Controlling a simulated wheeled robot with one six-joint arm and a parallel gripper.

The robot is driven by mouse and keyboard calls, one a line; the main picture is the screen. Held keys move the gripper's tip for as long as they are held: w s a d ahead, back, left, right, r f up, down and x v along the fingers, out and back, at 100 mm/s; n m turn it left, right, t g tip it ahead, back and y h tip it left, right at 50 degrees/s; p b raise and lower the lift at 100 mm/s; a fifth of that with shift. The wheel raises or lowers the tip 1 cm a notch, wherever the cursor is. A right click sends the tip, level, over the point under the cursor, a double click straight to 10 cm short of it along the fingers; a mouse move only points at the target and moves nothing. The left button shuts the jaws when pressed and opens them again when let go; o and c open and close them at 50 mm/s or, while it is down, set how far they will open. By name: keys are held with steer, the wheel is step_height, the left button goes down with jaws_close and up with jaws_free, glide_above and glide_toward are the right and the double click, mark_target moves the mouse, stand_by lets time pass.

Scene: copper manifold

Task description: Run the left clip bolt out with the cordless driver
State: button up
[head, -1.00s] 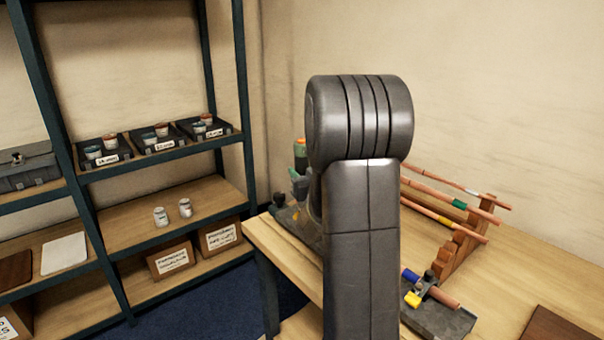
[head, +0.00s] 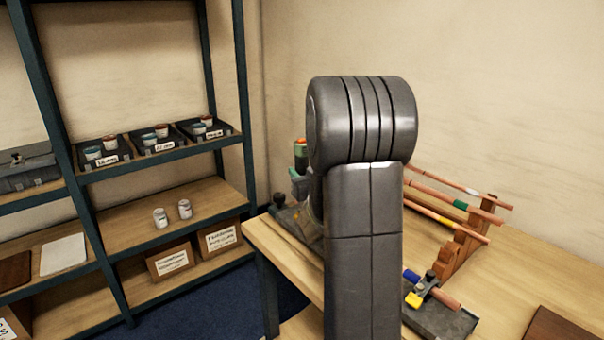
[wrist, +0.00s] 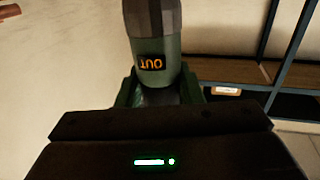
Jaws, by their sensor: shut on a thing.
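The cordless driver (wrist: 160,62) has a green body, a grey end and an orange "OUT" label, which reads upside down in the wrist view. My gripper (wrist: 158,97) is shut on it. In the head view, a green part with an orange band (head: 301,157), apparently the driver, shows just left of my arm. Below it lies a dark base plate (head: 290,222) with a dark knob (head: 278,200) at its far left end. My arm hides much of this plate. The left clip bolt cannot be made out, nor whether the driver touches it.
A dark fixture (head: 445,318) with blue and yellow parts and a short copper pipe stands right of my arm. A wooden rack (head: 460,250) holds several copper pipes behind it. A brown board (head: 555,325) lies at the bench's front right. Shelves (head: 150,220) stand at left.

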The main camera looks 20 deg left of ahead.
mark_target(305, 157)
steer(key=shift+f, duration=0.55)
steer(key=shift+w+r+p, duration=0.1)
steer(key=shift+r+p, duration=0.25)
steer(key=shift+r, duration=0.35)
steer(key=shift+r+p, duration=0.9)
steer(key=shift+r, duration=1.7)
steer(key=shift+f, duration=0.1)
